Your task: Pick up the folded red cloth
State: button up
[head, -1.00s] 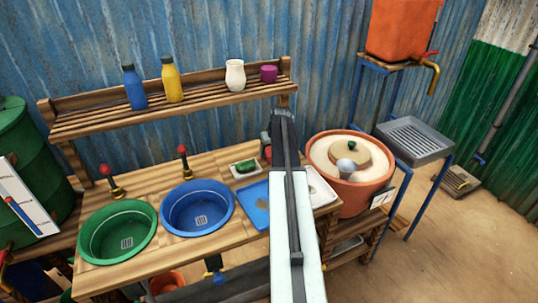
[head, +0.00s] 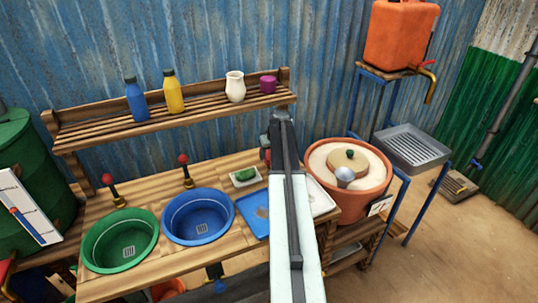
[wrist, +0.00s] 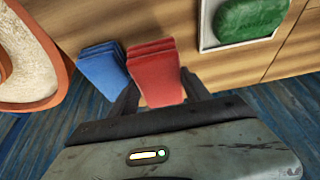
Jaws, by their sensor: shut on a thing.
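The folded red cloth (wrist: 152,65) is a layered block between the two fingers of my gripper (wrist: 158,80) in the wrist view. The gripper is shut on it. In the head view my own arm covers most of the gripper, and only a small red patch (head: 266,155) shows at its left side. I cannot tell whether the cloth is clear of the counter. A folded blue cloth (wrist: 100,70) lies close beside the red one, on its left in the wrist view.
A white dish (head: 257,178) with green soap (head: 246,174) is nearby. The clay pot (head: 378,203) stands right of my arm. Two basins, green (head: 88,258) and blue (head: 190,239), are at left. A shelf (head: 205,110) with bottles is behind, against the wall.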

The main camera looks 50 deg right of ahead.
jog(key=s+a, duration=0.2)
jog(key=s, duration=0.2)
jog(key=s+a+r+p, duration=0.1)
jog(key=s+a, duration=0.2)
jog(key=s, duration=0.2)
jog(key=s+a+r, duration=0.1)
jog(key=s+a, duration=0.1)
jog(key=s, duration=0.3)
jog(key=shift+s+a+r, duration=0.15)
jog(key=shift+s+r, duration=0.05)
jog(key=o, duration=0.4)
jog(key=shift+c, duration=1.2)
jog(key=shift+w, duration=0.1)
